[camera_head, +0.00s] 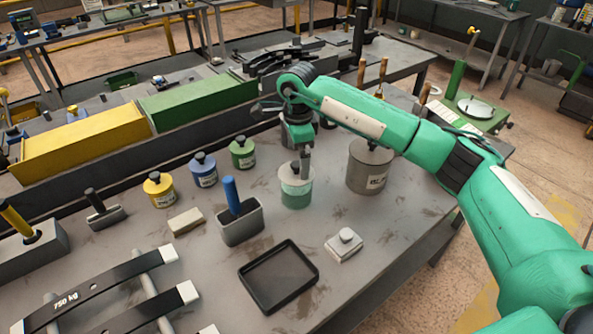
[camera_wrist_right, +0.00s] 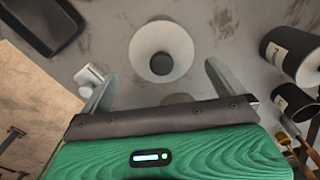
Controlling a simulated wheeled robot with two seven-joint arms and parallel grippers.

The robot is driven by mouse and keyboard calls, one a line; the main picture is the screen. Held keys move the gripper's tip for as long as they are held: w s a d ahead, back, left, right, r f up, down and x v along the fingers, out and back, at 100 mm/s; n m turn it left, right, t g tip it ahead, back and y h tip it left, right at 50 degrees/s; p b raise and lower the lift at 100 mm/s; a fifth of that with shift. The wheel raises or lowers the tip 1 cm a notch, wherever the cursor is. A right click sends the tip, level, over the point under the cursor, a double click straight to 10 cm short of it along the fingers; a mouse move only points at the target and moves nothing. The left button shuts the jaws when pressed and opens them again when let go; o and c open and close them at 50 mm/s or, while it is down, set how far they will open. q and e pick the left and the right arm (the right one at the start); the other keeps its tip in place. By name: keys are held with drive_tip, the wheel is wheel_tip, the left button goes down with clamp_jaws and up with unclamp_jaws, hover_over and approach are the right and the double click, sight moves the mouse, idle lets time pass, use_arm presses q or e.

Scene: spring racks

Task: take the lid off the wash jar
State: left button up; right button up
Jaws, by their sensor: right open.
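The wash jar (camera_head: 296,192) is a clear jar with pale green contents, standing upright on the workbench in the head view. In the wrist view its pale round lid (camera_wrist_right: 143,45) shows from above, with a dark knob (camera_wrist_right: 161,63) at its centre. The lid is on the jar. My right gripper (camera_head: 303,166) is over the jar, pointing down; in the wrist view it (camera_wrist_right: 158,88) is open and empty, its two fingers spread wide with the knob showing beyond and between them. Whether a fingertip touches the lid I cannot tell. My left gripper is not in view.
A grey labelled can (camera_head: 367,172) stands close right of the jar. Blue (camera_head: 203,172), green (camera_head: 242,154) and yellow (camera_head: 159,192) jars stand left. A grey holder with a blue handle (camera_head: 240,224), a black tray (camera_head: 279,277) and a knobbed block (camera_head: 344,246) are nearer.

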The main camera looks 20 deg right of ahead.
sight(296, 163)
wheel_tip(296, 163, down, 4)
drive_tip(key=shift+w+a+p, duration=0.1)
drive_tip(key=shift+w+p, duration=0.05)
drive_tip(key=shift+p, duration=0.35)
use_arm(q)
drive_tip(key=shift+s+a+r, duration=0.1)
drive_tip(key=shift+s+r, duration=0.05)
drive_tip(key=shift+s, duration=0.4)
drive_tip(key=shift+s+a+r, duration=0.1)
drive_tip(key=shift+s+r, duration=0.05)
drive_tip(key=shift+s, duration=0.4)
use_arm(e)
drive_tip(key=c, duration=0.8)
